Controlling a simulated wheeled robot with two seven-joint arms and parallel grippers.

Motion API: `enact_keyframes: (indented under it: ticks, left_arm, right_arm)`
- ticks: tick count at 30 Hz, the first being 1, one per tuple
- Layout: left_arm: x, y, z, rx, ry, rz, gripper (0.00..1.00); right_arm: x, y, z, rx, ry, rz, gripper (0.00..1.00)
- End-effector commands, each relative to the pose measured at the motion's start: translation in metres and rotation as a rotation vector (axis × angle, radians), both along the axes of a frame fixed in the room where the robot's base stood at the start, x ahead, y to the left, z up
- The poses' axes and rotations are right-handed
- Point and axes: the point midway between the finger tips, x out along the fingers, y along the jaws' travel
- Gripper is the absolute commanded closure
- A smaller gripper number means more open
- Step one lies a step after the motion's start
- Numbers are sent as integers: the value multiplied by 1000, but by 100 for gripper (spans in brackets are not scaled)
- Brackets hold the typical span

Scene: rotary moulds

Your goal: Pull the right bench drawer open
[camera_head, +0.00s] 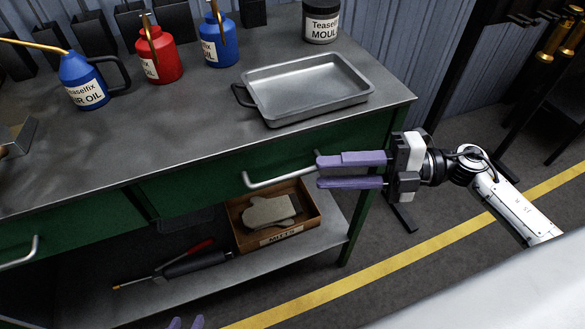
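The right bench drawer (220,178) has a dark green front under the bench top and looks closed. Its pale bar handle (272,180) runs along the front. My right gripper (318,172) comes from the right, its purple fingers one above the other with a gap between them. My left gripper (187,323) shows only as two purple fingertips, slightly apart, at the bottom edge, well below the drawer.
The left drawer handle (22,254) is at the far left. On the bench top stand a metal tray (305,88), a red can (160,55), blue cans (85,80) and a dark jar (321,20). A mitts box (313,212) sits on the lower shelf (215,275).

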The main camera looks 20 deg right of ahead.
Motion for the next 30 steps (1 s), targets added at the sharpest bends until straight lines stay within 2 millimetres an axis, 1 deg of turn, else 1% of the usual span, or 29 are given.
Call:
enact_keyframes:
  ticks: [1,3,6,10,15,23,25,28,29,30]
  left_arm:
    - [-1,0,1,0,1,1,69]
    - [-1,0,2,0,2,1,69]
    - [-1,0,2,0,3,0,69]
    - [-1,0,3,0,4,0,69]
    - [-2,0,3,0,5,0,69]
    - [-1,0,3,1,4,1,69]
    - [0,0,3,1,2,1,69]
    - [1,0,3,1,0,1,69]
    - [1,0,4,0,-1,1,69]
    - [2,0,4,2,-2,1,69]
  right_arm:
    - [4,10,1,5,-2,0,72]
    - [9,23,1,5,-4,0,72]
    - [15,40,-1,6,-1,0,72]
    - [21,57,-3,5,0,-2,72]
    - [25,67,-5,3,0,-2,72]
    - [25,69,-6,3,1,-3,72]
    - [25,69,-6,3,1,-3,80]
    - [25,68,-5,3,1,-3,97]
    - [25,68,-5,3,1,-3,100]
    - [25,68,-5,3,1,-3,100]
